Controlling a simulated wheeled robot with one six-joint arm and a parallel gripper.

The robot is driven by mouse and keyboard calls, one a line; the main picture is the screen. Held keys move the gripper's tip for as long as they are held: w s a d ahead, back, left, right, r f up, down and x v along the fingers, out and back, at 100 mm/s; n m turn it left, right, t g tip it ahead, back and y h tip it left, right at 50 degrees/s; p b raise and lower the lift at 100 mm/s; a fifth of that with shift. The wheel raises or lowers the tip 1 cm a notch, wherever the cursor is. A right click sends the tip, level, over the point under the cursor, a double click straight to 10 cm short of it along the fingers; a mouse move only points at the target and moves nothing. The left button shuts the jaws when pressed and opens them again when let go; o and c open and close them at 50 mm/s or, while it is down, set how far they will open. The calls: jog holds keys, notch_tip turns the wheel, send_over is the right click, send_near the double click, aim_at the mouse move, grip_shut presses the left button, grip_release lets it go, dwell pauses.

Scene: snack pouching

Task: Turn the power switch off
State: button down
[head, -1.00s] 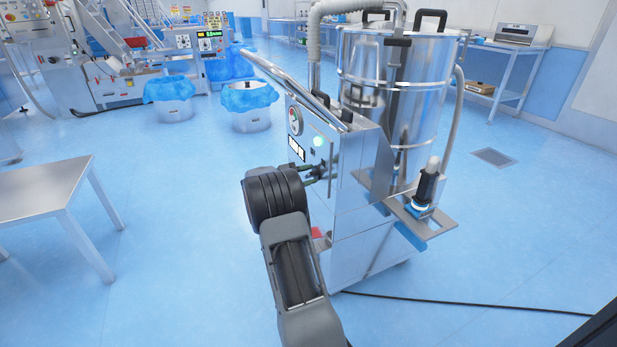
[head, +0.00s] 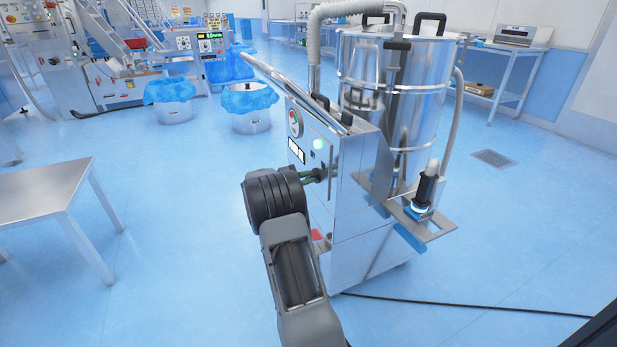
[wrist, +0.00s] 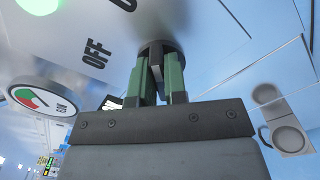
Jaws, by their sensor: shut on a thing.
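The power switch (wrist: 159,45) is a dark rotary knob on a round base, set in the steel front panel (head: 310,130) of the machine. In the wrist view, the printed word OFF (wrist: 97,54) stands to its left. My gripper (wrist: 158,66) has its two green fingers shut on the knob, one on each side. In the head view, my gripper (head: 320,175) reaches the panel from the left, just below the lit green lamp (head: 319,144). The knob is hidden by the fingers there, and its exact pointing direction is hard to tell.
A round gauge (wrist: 38,100) sits left of the switch. The steel drum (head: 415,90) stands behind the panel. A steel table (head: 45,190) is at the left, bins with blue liners (head: 250,98) stand behind. A black cable (head: 460,302) lies on the otherwise open floor.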

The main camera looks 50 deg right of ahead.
jog(key=n+p, duration=0.1)
jog(key=p, duration=0.1)
jog(key=r+n+p, duration=0.1)
jog(key=p, duration=0.2)
jog(key=shift+n, duration=0.4)
jog(key=n+p, duration=0.2)
jog(key=p, duration=0.1)
jog(key=n+p, duration=0.3)
jog(key=p, duration=0.1)
jog(key=shift+w+d+f+n, duration=0.1)
jog(key=shift+w+f+n, duration=0.1)
jog(key=shift+n, duration=0.1)
jog(key=n+p, duration=0.3)
jog(key=n, duration=0.1)
jog(key=shift+w+f, duration=0.1)
jog(key=n+p, duration=0.2)
jog(key=n, duration=0.3)
jog(key=shift+f, duration=0.2)
jog(key=shift+n, duration=0.3)
jog(key=c, duration=1.2)
grip_release()
jog(key=shift+w+d, duration=0.1)
jog(key=shift+o, duration=0.2)
jog(key=v, duration=1.4)
jog(key=shift+p, duration=0.45)
jog(key=shift+d+f, duration=0.1)
